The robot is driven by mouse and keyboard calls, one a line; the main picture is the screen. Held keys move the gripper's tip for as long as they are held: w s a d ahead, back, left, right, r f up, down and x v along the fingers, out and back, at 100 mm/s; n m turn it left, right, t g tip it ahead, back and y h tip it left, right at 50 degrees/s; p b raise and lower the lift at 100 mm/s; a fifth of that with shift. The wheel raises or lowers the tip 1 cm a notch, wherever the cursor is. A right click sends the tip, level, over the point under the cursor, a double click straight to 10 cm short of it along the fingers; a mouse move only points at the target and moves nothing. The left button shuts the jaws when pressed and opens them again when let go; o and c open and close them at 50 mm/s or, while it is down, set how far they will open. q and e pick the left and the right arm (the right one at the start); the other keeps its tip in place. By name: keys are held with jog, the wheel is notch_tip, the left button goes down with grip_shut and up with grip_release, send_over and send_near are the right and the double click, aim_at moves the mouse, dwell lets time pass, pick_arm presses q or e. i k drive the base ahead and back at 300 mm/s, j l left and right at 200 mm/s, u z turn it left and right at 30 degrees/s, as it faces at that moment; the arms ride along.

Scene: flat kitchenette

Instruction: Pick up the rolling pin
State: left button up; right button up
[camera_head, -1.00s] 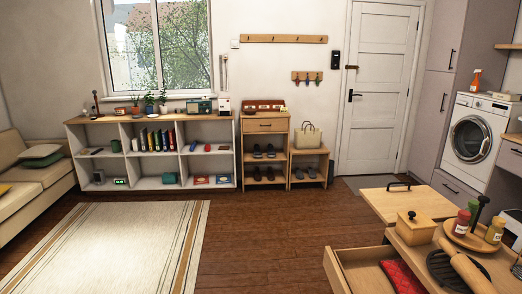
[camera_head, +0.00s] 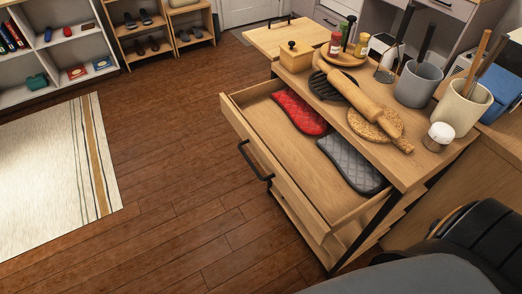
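The wooden rolling pin (camera_head: 355,96) lies on top of the wooden kitchen cart (camera_head: 440,163). It lies slantwise, with its far end over a dark round trivet (camera_head: 324,87) and its near end over a round cork-like mat (camera_head: 366,127). Nothing covers the pin. Neither of my grippers shows in the head view.
The cart's drawer (camera_head: 259,101) is open, holding a red mitt (camera_head: 299,112) and a grey mitt (camera_head: 351,165). Around the pin stand a wooden box (camera_head: 296,60), a grey utensil pot (camera_head: 418,85), a cream pot (camera_head: 458,107) and a shaker (camera_head: 438,137). Open floor lies left.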

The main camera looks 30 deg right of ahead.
aim_at(361, 100)
jog(key=z, duration=1.5)
